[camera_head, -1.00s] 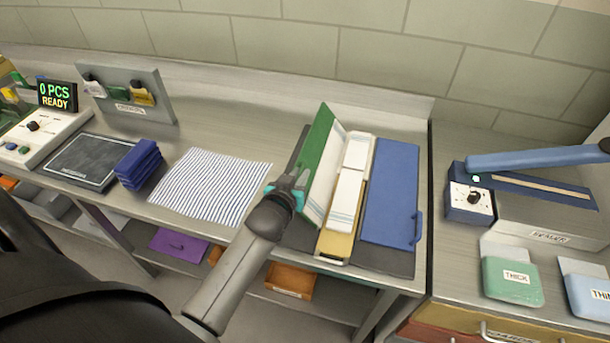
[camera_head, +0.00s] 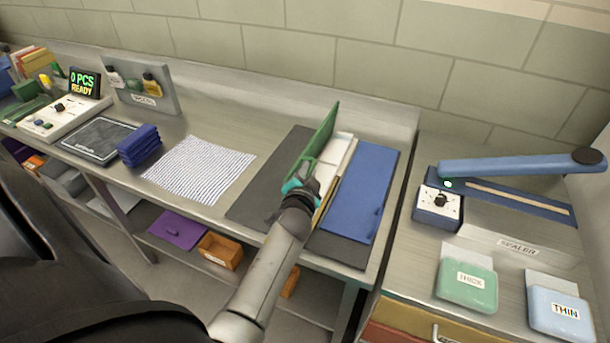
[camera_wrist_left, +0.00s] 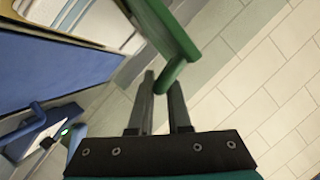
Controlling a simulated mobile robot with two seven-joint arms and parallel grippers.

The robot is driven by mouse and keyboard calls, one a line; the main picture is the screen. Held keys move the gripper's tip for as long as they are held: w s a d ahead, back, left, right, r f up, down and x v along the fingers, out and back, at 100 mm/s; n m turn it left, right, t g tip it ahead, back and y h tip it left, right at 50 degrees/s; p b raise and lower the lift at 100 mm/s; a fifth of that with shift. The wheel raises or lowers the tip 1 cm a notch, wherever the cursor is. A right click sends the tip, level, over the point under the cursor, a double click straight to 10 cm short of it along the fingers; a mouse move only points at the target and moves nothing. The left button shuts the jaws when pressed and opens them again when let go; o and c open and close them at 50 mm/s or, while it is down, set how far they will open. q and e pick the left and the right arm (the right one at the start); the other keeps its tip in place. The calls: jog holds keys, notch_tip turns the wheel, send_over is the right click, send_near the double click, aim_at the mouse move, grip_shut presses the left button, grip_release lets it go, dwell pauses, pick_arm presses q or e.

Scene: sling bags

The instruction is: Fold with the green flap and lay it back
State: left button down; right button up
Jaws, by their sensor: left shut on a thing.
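The green flap (camera_head: 323,138) stands up on edge on the folding board, steeply raised between the dark base (camera_head: 262,188) and the middle panel. It also shows in the left wrist view (camera_wrist_left: 165,30). My left gripper (camera_head: 305,180) is at its near end. In the left wrist view, the fingers (camera_wrist_left: 162,88) are shut on the flap's green handle. White cloth with pale stripes (camera_head: 342,155) lies on the middle, beside the flap and partly hidden by it. A yellow panel edge (camera_head: 329,190) shows at the front. The blue flap (camera_head: 362,185) lies flat on the right. My right gripper is not in view.
A striped cloth (camera_head: 200,168) lies left of the board. A stack of folded blue cloths (camera_head: 139,146) sits beyond it. A sealer with a blue arm (camera_head: 520,162) stands to the right. The counter behind the board is clear.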

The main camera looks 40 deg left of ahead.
pick_arm(q)
jog(key=shift+w+d+f, duration=0.1)
jog(key=shift+d+f, duration=0.15)
jog(key=shift+w+d+f+b, duration=0.1)
jog(key=shift+d+f+b, duration=0.15)
jog(key=shift+d+b, duration=0.25)
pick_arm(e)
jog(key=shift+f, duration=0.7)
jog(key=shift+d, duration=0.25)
pick_arm(q)
jog(key=c, duration=1.2)
grip_release()
jog(key=shift+o, duration=0.2)
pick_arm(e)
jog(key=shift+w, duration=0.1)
